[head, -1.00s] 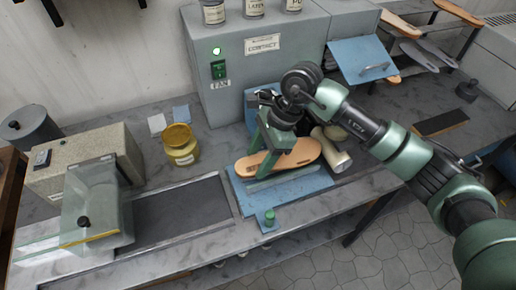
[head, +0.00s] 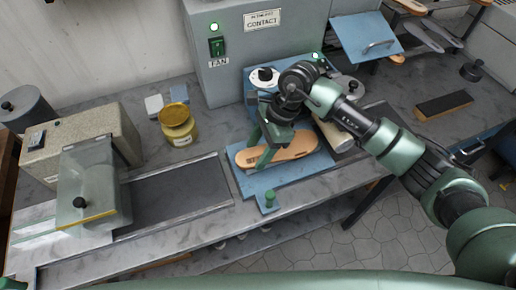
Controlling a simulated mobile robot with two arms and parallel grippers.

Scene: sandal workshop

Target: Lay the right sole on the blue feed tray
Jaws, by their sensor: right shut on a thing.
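The tan right sole (head: 294,150) shows in the head view over the blue feed tray (head: 290,178), its length running left to right. It has a dark mark at its left end. My right gripper (head: 264,156) is shut on the sole near its left part, and its fingers hide some of it. The sole is low over the tray; I cannot tell whether it touches the surface. The tray's front strip and the small green knob (head: 269,198) on its front tab are uncovered. My left gripper is not in view.
A grey cabinet with a green fan switch (head: 217,46) stands behind the tray. A yellow jar (head: 177,124) stands to the left, behind a dark belt (head: 180,189) and a clear-hooded machine (head: 91,196). A pale roller (head: 335,134) lies close right of the sole. A dark brush-like block (head: 443,104) lies further right.

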